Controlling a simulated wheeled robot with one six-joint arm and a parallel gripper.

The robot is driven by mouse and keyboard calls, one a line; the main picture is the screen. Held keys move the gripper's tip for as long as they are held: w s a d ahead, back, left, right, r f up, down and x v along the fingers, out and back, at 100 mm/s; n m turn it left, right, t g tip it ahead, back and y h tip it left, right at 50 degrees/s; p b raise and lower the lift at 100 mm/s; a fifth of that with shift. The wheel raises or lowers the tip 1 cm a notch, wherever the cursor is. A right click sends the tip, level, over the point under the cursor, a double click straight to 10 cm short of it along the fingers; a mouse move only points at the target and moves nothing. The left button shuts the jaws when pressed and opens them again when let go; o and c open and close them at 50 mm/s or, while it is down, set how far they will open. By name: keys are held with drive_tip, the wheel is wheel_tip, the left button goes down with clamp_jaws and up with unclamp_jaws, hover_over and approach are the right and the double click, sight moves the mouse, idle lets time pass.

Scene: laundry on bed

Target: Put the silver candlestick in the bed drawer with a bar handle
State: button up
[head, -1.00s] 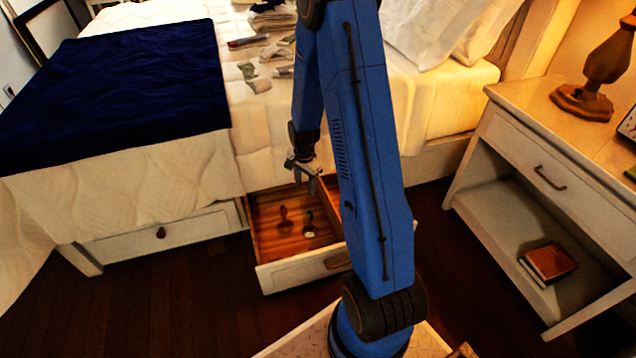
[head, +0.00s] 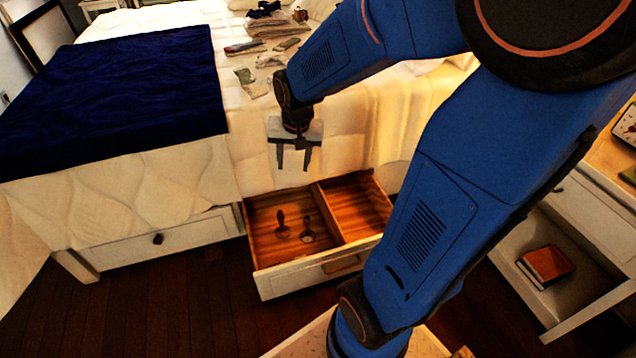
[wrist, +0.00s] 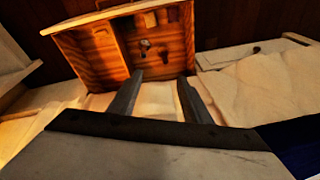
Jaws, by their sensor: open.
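The bed drawer with the bar handle (head: 290,281) is pulled open and split by a divider. In its left compartment lies a small object with a pale, shiny base (head: 307,232), which looks like the silver candlestick. A second dark, slim shape (head: 281,224) is to its left; I cannot tell what it is. The open drawer also shows at the top of the wrist view (wrist: 88,72), with the small pale object (wrist: 145,45) inside. My gripper (head: 293,163) is open and empty, pointing down, above and behind the drawer beside the mattress. Its fingers also show in the wrist view (wrist: 160,80).
A closed drawer with a round knob (head: 158,239) is to the left. A dark blue blanket (head: 110,95) and folded clothes (head: 272,25) lie on the bed. A nightstand with a book (head: 546,264) stands at the right. The drawer's right compartment (head: 352,208) looks empty.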

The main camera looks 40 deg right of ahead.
drive_tip(key=s+a+r+n, duration=0.1)
drive_tip(key=s+r+n, duration=0.1)
drive_tip(key=s, duration=0.4)
drive_tip(key=s+a+r+n+t, duration=0.1)
drive_tip(key=s+a+r+n, duration=0.1)
drive_tip(key=s+r, duration=0.2)
drive_tip(key=s+a+r+n+t, duration=0.1)
drive_tip(key=s+a+r+n, duration=0.1)
drive_tip(key=s, duration=0.6)
drive_tip(key=shift+s+r+n, duration=0.35)
drive_tip(key=shift+r+n, duration=0.15)
drive_tip(key=shift+r, duration=0.3)
